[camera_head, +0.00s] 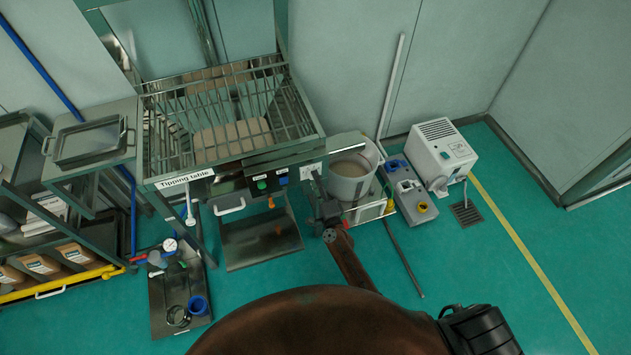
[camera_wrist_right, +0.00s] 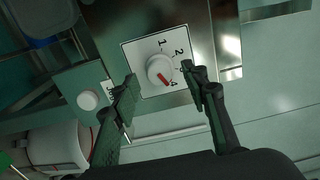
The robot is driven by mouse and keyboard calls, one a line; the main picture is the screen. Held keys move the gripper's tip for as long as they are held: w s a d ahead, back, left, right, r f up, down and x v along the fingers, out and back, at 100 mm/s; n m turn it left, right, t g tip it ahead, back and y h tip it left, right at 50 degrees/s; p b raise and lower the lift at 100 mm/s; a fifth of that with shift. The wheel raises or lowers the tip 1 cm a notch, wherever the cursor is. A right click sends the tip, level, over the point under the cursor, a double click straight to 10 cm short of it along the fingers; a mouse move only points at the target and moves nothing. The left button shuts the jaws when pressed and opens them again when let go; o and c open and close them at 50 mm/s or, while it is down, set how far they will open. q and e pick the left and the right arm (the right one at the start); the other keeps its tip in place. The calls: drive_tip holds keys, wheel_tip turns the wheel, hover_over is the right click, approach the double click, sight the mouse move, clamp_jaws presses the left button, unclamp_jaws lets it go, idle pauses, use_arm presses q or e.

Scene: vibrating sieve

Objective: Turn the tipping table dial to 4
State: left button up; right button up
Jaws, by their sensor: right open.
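The tipping table dial (camera_wrist_right: 158,67) is a round white knob with a red pointer on a white plate, seen in the right wrist view. The marks 1, 2 and 4 are readable; the red pointer aims down and right, close to the 4. My right gripper (camera_wrist_right: 160,77) is open, with one finger on each side of the knob; I cannot tell whether either touches it. In the head view, the right gripper (camera_head: 322,190) is by the right end of the tipping table's (camera_head: 235,168) front panel. My left gripper is out of view.
A bucket (camera_head: 350,180) stands right of the gripper, with a grey and white machine (camera_head: 441,150) beyond. A second white knob (camera_wrist_right: 88,100) lies near the left finger in the wrist view.

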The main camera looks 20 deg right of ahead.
drive_tip(key=s, duration=1.1)
drive_tip(key=shift+s+d, duration=0.2)
drive_tip(key=shift+s, duration=0.05)
drive_tip(key=s+d+f+n+g, duration=0.1)
drive_tip(key=s+f+n+g, duration=0.25)
drive_tip(key=s+f, duration=0.55)
drive_tip(key=s+d+f+n+g+y, duration=0.15)
drive_tip(key=s+f+n+g, duration=0.35)
drive_tip(key=f, duration=0.9)
drive_tip(key=s+d+f+n+g+h, duration=0.1)
drive_tip(key=s+d+f+n, duration=0.15)
drive_tip(key=s+f, duration=0.7)
drive_tip(key=s+d+f+n+g, duration=0.2)
drive_tip(key=s+f, duration=0.3)
drive_tip(key=s, duration=0.5)
drive_tip(key=s+d+f+n+g+h, duration=0.1)
drive_tip(key=s+d+f+n+g, duration=0.2)
drive_tip(key=s, duration=0.8)
drive_tip(key=s+d+f+n+g, duration=0.3)
drive_tip(key=s+f, duration=0.3)
drive_tip(key=s, duration=0.4)
drive_tip(key=shift+s+f, duration=0.15)
drive_tip(key=shift+f, duration=0.25)
